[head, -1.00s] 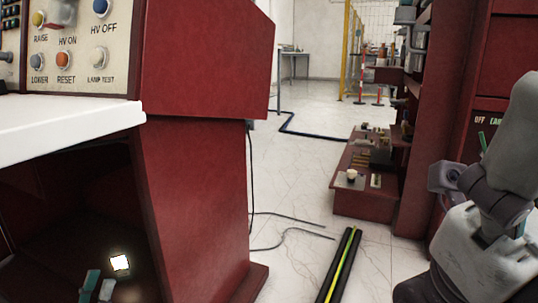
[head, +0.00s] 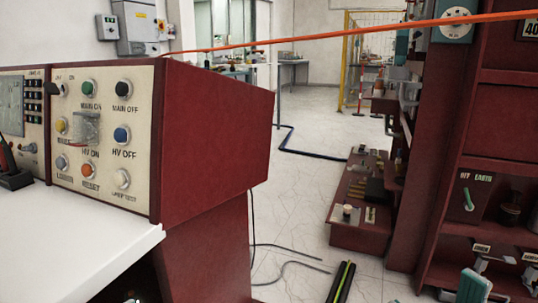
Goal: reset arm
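Only small parts of my grippers show, at the bottom edge of the head view. A tip of my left gripper (head: 131,300) shows below the white desk top, in front of the red desk's dark opening. No held object is visible.
The control desk (head: 215,135) with buttons and a white top (head: 70,240) fills the left. A red cabinet (head: 490,130) with an earth switch stands right. A low red shelf (head: 360,235) holds small parts. An orange barrier line (head: 300,38) crosses above. Pale floor between is open, with cables.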

